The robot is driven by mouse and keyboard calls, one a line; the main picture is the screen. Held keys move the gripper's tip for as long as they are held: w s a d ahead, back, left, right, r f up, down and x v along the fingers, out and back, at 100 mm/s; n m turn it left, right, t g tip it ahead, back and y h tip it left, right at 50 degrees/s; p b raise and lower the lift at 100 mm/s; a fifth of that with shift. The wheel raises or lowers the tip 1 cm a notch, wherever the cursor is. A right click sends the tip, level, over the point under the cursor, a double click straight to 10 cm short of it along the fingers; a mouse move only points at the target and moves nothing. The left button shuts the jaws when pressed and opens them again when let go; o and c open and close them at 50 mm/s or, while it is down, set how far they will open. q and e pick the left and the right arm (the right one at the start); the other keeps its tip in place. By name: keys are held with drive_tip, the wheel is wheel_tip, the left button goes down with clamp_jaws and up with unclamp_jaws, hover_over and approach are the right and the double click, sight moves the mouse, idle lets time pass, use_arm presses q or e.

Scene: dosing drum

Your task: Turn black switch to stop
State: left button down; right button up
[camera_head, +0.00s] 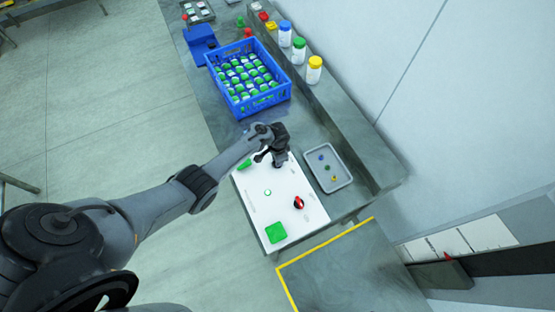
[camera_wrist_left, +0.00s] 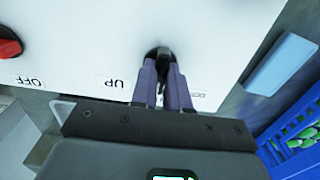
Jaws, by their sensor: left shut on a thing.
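My left gripper (camera_head: 278,163) reaches down to the far end of a white panel (camera_head: 253,208). In the left wrist view its fingers (camera_wrist_left: 165,70) are closed together on the black switch (camera_wrist_left: 157,52), of which only the dark top shows beyond the fingertips. In the head view the gripper hides the switch. Printed labels lie on the panel edge in the wrist view: "OFF" (camera_wrist_left: 30,80), "UP" (camera_wrist_left: 119,83) and one partly covered by a finger. I cannot read the switch's setting. My right gripper is not in view.
A red knob (camera_head: 299,203) and a green square (camera_head: 277,232) sit on the panel. A grey tray (camera_head: 346,181) with small coloured pieces lies to the right. A blue crate (camera_head: 238,107) of green-and-white items stands beyond. Several capped bottles (camera_head: 299,50) stand on the ledge.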

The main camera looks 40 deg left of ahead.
use_arm(q)
drive_tip(key=c, duration=1.1)
unclamp_jaws()
drive_tip(key=shift+r, duration=0.1)
drive_tip(key=shift+r+p, duration=1.4)
drive_tip(key=shift+r, duration=3.9)
